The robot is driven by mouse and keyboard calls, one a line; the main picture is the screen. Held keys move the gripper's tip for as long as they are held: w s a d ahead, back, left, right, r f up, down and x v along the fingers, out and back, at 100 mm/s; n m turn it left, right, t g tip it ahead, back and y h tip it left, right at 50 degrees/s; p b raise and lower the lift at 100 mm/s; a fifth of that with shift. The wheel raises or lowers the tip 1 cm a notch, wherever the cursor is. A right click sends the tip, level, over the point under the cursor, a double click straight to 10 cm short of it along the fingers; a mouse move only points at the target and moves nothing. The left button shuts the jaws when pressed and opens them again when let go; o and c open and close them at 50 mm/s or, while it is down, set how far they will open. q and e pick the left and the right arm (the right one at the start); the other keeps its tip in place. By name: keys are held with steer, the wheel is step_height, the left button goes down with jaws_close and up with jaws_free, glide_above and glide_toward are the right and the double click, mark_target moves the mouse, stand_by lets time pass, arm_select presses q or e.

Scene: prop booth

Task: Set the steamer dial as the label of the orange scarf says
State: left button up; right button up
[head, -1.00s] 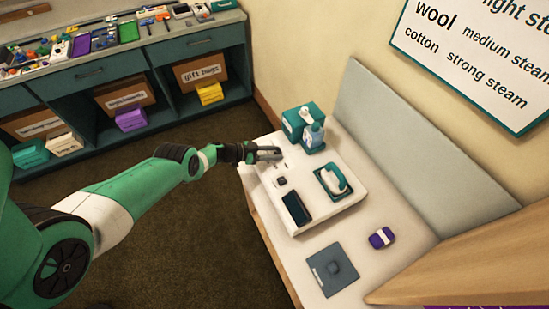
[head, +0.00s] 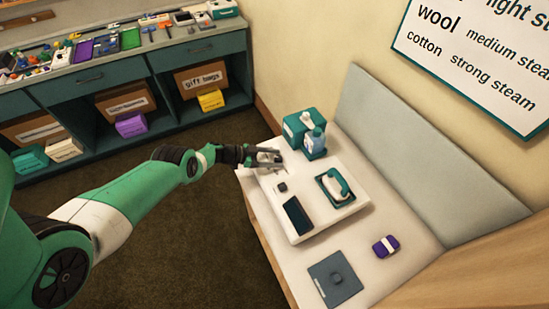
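A white steamer unit (head: 322,218) lies on the light bench. It carries a dark screen (head: 297,215), a small dark button (head: 283,187) and a teal-and-white hand piece (head: 336,186) in a dark recess. My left gripper (head: 271,159) is over the unit's far left corner, fingers pointing right. Its fingers cover what is under them; I cannot make out the dial or whether they touch it. Their opening is too small to judge. The wall chart (head: 480,55) reads wool medium steam and cotton strong steam; its top line is cut off. No orange scarf or label shows. My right gripper is out of view.
A teal box (head: 298,125) and a blue bottle (head: 315,140) stand close behind my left gripper. A grey plate (head: 336,281) and a purple banded item (head: 385,246) lie nearer on the bench. A cluttered counter (head: 195,47) with boxes below is at the left.

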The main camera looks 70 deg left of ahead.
arm_select(q)
steer(key=p+v, duration=0.4)
steer(key=v, duration=0.1)
steer(key=shift+r, duration=0.4)
steer(key=p+v, duration=0.3)
steer(key=v, duration=0.3)
steer(key=shift+s+f, duration=0.3)
steer(key=shift+w, duration=0.1)
